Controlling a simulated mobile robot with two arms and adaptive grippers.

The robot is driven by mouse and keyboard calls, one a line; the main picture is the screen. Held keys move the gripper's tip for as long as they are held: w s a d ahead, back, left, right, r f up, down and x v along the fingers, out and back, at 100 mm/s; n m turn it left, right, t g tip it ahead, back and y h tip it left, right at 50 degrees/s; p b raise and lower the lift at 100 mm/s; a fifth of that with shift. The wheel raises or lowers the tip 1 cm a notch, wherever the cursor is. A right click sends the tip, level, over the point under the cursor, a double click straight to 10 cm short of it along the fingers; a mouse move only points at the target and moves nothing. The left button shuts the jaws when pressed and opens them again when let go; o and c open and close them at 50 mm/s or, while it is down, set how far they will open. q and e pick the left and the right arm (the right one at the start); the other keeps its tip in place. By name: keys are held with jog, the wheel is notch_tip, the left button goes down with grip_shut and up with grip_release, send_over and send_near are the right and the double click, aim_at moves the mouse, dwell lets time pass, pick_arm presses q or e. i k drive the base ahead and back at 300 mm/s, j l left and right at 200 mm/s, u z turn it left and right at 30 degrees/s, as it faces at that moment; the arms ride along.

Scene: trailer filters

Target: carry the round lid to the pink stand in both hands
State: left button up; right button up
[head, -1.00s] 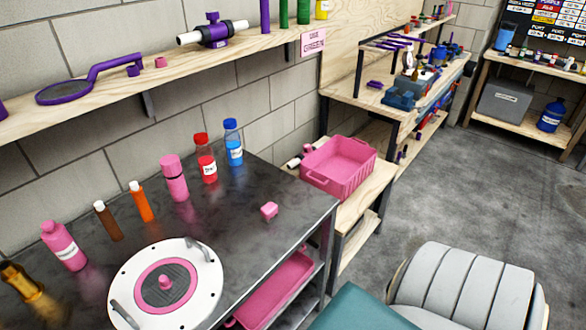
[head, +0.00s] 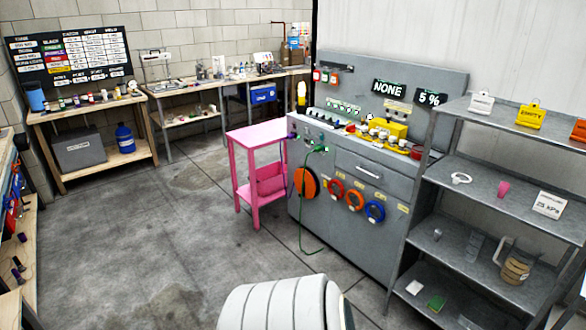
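The pink stand (head: 262,134) is a small tall table with a flat pink top, thin legs and a lower shelf holding a pink bin (head: 271,180). It stands on the concrete floor against the left side of a grey cabinet. Its top looks bare. The round lid is out of the present head view. Neither of my grippers shows in the head view, so I cannot see what they hold.
A grey cabinet (head: 345,205) with coloured discs and a hanging green cable stands right of the stand. A metal shelf rack (head: 487,188) is at the right. Wooden benches (head: 90,116) line the back left. The floor (head: 150,230) left of the stand is open.

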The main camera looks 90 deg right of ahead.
aim_at(256, 134)
jog(key=z, duration=2.65)
